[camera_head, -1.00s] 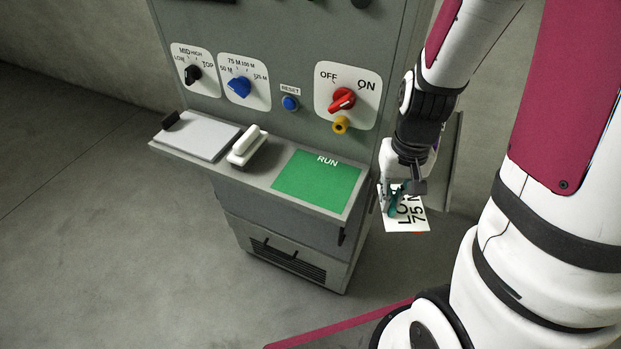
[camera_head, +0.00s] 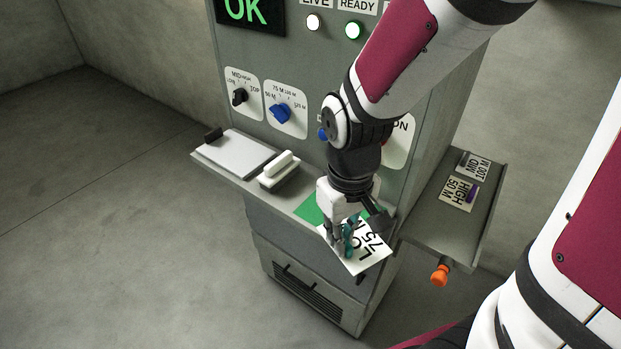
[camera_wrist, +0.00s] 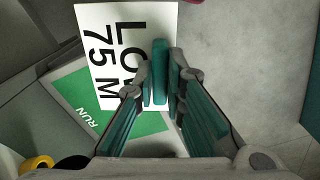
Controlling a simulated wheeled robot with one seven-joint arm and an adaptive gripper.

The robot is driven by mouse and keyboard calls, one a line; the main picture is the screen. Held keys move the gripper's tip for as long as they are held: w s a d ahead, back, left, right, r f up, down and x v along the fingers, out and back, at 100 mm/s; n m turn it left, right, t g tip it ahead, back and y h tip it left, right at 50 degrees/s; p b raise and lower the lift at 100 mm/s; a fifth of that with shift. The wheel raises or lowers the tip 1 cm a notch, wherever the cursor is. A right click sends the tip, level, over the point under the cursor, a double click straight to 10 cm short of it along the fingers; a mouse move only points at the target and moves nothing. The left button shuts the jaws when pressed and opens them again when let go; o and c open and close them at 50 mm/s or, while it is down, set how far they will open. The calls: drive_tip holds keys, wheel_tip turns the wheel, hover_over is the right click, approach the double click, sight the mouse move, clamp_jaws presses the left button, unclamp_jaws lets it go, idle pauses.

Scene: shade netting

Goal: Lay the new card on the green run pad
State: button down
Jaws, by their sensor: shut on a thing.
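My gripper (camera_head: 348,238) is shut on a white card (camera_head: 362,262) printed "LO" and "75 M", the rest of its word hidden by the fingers. In the wrist view the card (camera_wrist: 108,30) reaches out from between the fingertips (camera_wrist: 160,85). The green run pad (camera_head: 309,211) lies on the console's front ledge, mostly hidden behind my gripper and the card. In the wrist view the pad (camera_wrist: 150,127) shows below the card, which overlaps part of it. The card appears above the pad and partly past the ledge's front edge; the height gap is unclear.
A side shelf (camera_head: 432,238) holds cards reading "MID 100 M" (camera_head: 473,166) and "HIGH 50 M" (camera_head: 458,193). An orange knob (camera_head: 440,274) sits below it. A white handle (camera_head: 279,171) and a pale plate (camera_head: 238,155) are left of the pad. Knobs line the panel above.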

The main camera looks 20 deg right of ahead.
drive_tip(key=w, duration=0.3)
drive_tip(key=w+d, duration=0.1)
drive_tip(key=w, duration=0.3)
drive_tip(key=w+d+f, duration=0.1)
drive_tip(key=w, duration=0.3)
drive_tip(key=shift+d, duration=0.1)
drive_tip(key=shift+w+f, duration=0.1)
drive_tip(key=shift+f+p, duration=0.5)
drive_tip(key=shift+f, duration=1.2)
drive_tip(key=shift+f, duration=0.1)
drive_tip(key=c, duration=1.7)
unclamp_jaws()
drive_tip(key=shift+o, duration=0.2)
